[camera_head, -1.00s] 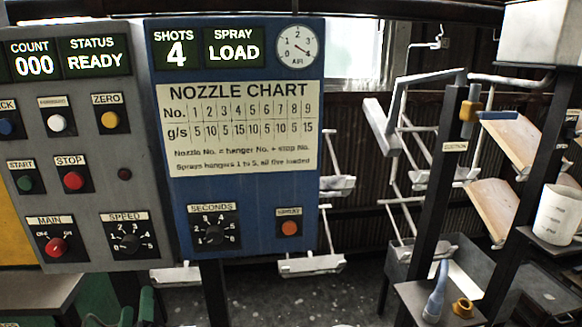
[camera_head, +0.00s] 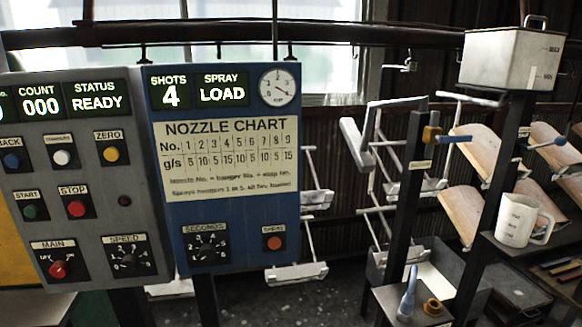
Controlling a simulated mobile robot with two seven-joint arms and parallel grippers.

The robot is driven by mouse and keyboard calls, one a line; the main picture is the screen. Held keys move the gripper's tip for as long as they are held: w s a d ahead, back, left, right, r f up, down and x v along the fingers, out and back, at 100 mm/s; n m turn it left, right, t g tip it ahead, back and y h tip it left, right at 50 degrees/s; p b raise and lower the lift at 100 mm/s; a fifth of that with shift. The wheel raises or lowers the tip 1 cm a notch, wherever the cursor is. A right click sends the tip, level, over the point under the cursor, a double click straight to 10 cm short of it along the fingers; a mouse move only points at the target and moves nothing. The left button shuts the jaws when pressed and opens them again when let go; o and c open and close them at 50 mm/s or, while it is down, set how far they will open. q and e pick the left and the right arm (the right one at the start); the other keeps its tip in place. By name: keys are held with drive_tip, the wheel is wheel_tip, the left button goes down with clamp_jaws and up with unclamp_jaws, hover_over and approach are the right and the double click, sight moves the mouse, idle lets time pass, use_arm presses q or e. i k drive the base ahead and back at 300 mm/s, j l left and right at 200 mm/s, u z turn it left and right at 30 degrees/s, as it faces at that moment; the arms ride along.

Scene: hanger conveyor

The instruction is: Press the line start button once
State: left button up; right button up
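The green start button (camera_head: 31,212) sits under a START label at the left of the grey control panel (camera_head: 90,185). The red stop button (camera_head: 76,208) is just to its right. The panel displays (camera_head: 68,104) read COUNT 000 and STATUS READY. The red main switch (camera_head: 58,269) is below, and the speed knob (camera_head: 128,262) is to its right. Neither of my grippers shows in the head view, and nothing covers the start button.
A blue spray panel (camera_head: 228,215) adjoins on the right, reading SHOTS 4 and SPRAY LOAD. Hangers (camera_head: 300,272) hang behind it. A dark post (camera_head: 403,205), a white mug (camera_head: 520,220), a metal tank (camera_head: 510,58) and curved boards (camera_head: 490,150) stand at the right.

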sight(31, 211)
drive_tip(key=u, duration=1.4)
drive_tip(key=k+j, duration=0.05)
